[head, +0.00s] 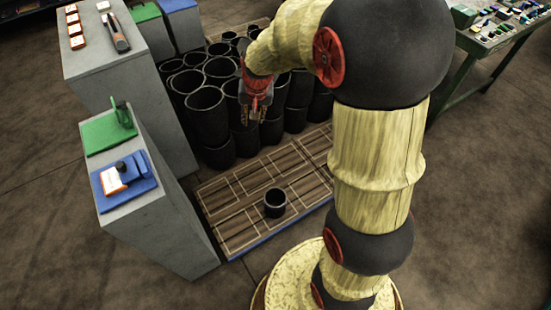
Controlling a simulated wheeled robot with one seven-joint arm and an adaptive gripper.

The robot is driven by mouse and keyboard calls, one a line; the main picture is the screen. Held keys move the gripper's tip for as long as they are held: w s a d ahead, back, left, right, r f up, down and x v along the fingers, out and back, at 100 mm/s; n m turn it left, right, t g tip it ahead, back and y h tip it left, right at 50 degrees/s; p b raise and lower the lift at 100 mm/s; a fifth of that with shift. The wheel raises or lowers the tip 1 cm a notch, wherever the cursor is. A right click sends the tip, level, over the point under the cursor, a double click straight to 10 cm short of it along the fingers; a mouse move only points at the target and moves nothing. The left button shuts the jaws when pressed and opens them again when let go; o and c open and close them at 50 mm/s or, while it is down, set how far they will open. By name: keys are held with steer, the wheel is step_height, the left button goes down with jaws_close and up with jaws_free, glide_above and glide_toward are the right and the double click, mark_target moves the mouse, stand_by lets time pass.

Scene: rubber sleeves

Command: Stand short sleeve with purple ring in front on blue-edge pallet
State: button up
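The blue-edge pallet (229,236) lies on the floor at the front, with slatted boards, pale grid lines and a blue front edge. One short black sleeve (275,207) stands upright on it, near the front. Many black sleeves (206,104) stand packed together behind the pallet. No purple ring can be made out on any sleeve. My gripper (256,119) is over the front part of the packed sleeves, pointing down. It is too small and dark to tell whether its fingers are apart or hold anything. My gripper and arm hide some sleeves and the pallet's right side.
Grey blocks stand to the left; the nearer one (165,225) carries a green plate (104,134) and a blue plate (108,184). A green-framed table (482,44) with small parts is at the upper right. Pallet boards left and behind the lone sleeve are bare.

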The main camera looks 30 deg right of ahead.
steer(key=s+a+r+n+t, duration=0.1)
steer(key=s+a+r+n, duration=0.3)
steer(key=s+r, duration=0.9)
steer(key=s+a+r+n, duration=0.1)
steer(key=s, duration=0.6)
steer(key=s+a+r+t, duration=0.1)
steer(key=s+a, duration=0.1)
steer(key=s, duration=0.5)
steer(key=shift+a+r+n, duration=0.15)
steer(key=shift+a+n, duration=0.1)
steer(key=shift+n, duration=0.15)
steer(key=shift+s+r, duration=0.1)
step_height(320, 180, up, 2)
steer(key=shift+r+p, duration=0.15)
steer(key=shift+p, duration=1.05)
